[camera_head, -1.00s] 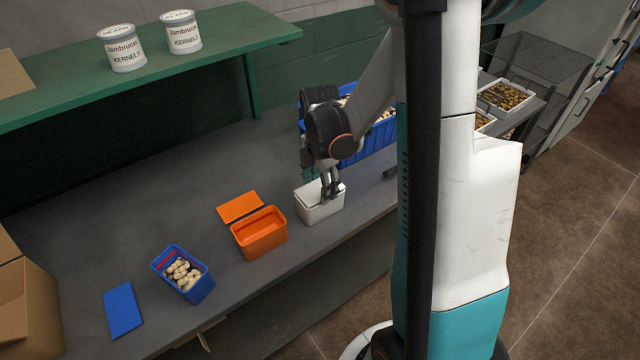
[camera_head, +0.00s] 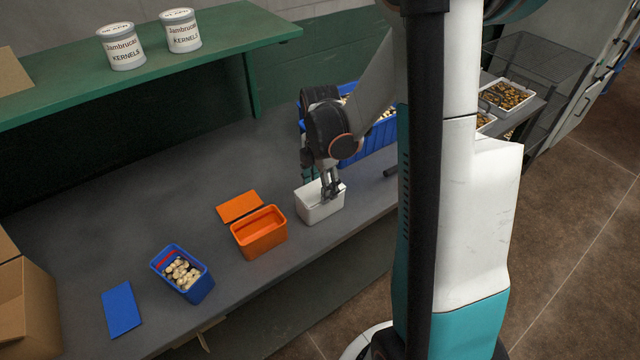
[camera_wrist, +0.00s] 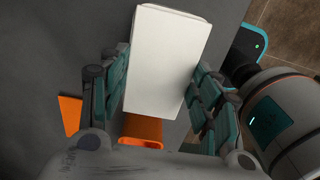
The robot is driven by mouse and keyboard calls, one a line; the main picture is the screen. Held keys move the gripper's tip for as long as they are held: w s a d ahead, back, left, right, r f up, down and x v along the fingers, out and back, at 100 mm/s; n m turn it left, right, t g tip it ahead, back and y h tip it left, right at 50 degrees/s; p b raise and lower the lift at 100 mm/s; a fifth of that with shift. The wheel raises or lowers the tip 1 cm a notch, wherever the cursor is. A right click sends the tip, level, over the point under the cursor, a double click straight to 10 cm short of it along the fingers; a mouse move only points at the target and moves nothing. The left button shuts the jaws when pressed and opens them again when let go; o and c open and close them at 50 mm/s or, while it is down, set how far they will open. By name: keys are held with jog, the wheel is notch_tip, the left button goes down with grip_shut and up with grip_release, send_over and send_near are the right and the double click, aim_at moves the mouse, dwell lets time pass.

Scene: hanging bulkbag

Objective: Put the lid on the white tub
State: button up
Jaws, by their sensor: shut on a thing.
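The white tub (camera_head: 319,208) stands upright on the grey bench, right of the orange tub. My gripper (camera_head: 331,192) points down at the top of the tub. In the wrist view, a flat white rectangular lid (camera_wrist: 168,60) lies between the two fingers of my gripper (camera_wrist: 160,92), which is shut on it. The lid covers most of the tub in that view, and only a thin rim shows beyond its far edge. I cannot tell whether the lid is fully seated.
An orange tub (camera_head: 259,240) with an orange lid (camera_head: 240,206) behind it stands to the left. Further left are a blue tub (camera_head: 200,290) of pale pieces and a blue lid (camera_head: 121,310). A large blue crate (camera_head: 350,158) stands behind my gripper.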

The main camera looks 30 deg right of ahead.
aim_at(319, 189)
jog(key=o, duration=1)
jog(key=shift+c, duration=0.2)
jog(key=o, duration=0.5)
jog(key=shift+c, duration=0.2)
jog(key=shift+r+p, duration=2.35)
jog(key=shift+r, duration=1.2)
